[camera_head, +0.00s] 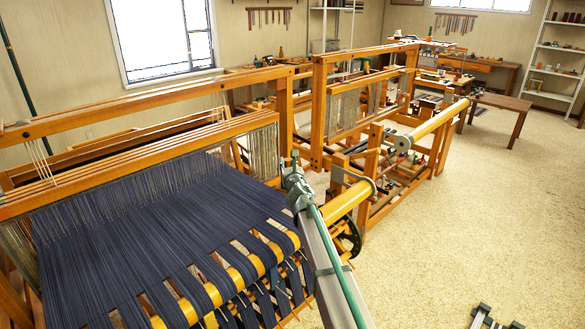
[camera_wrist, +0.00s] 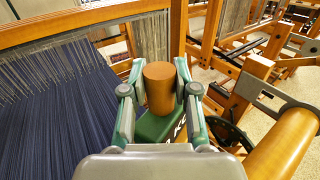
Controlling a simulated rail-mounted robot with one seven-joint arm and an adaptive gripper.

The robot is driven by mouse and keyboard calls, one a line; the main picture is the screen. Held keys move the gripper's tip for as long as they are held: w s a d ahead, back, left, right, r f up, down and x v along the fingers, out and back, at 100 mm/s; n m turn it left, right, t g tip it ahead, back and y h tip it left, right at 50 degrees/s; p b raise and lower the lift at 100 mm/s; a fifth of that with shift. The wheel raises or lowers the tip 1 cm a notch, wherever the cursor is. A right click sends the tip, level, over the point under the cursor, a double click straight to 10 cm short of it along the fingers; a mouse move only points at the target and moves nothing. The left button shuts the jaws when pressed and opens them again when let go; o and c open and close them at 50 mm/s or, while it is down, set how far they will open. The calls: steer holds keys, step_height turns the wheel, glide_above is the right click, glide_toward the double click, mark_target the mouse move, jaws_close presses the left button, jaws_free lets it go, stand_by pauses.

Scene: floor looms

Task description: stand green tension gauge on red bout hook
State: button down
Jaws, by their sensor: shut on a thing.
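My gripper (camera_wrist: 159,70) is shut, its two grey-green fingers on either side of a brown cylinder (camera_wrist: 160,92). A green block with white lettering (camera_wrist: 152,129) sits directly below the cylinder, between the fingers. I take the green block as the green tension gauge; I cannot tell whether the cylinder is part of it. In the head view my gripper (camera_head: 295,178) is above the right end of the near loom's front beam, and what it holds is too hidden to make out. I cannot pick out a red bout hook in either view.
The near loom's dark blue warp (camera_head: 150,225) spreads left of my gripper. An orange-brown roller (camera_head: 345,203) with a dark wheel (camera_head: 350,240) lies close on the right. Another loom (camera_head: 365,85) stands behind. The pale floor (camera_head: 480,210) at right is mostly open.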

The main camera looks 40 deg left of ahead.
steer(key=shift+w+a, duration=0.1)
steer(key=shift+a, duration=0.3)
steer(key=shift+s+d+r, duration=0.1)
steer(key=shift+s+r, duration=0.05)
steer(key=shift+s, duration=0.2)
steer(key=shift+w+f+b, duration=0.1)
steer(key=shift+f+b, duration=0.3)
step_height(320, 180, down, 6)
steer(key=b, duration=0.6)
steer(key=shift+f+b, duration=0.45)
steer(key=shift+b, duration=0.1)
steer(key=c, duration=0.8)
jaws_free()
steer(key=shift+d, duration=0.1)
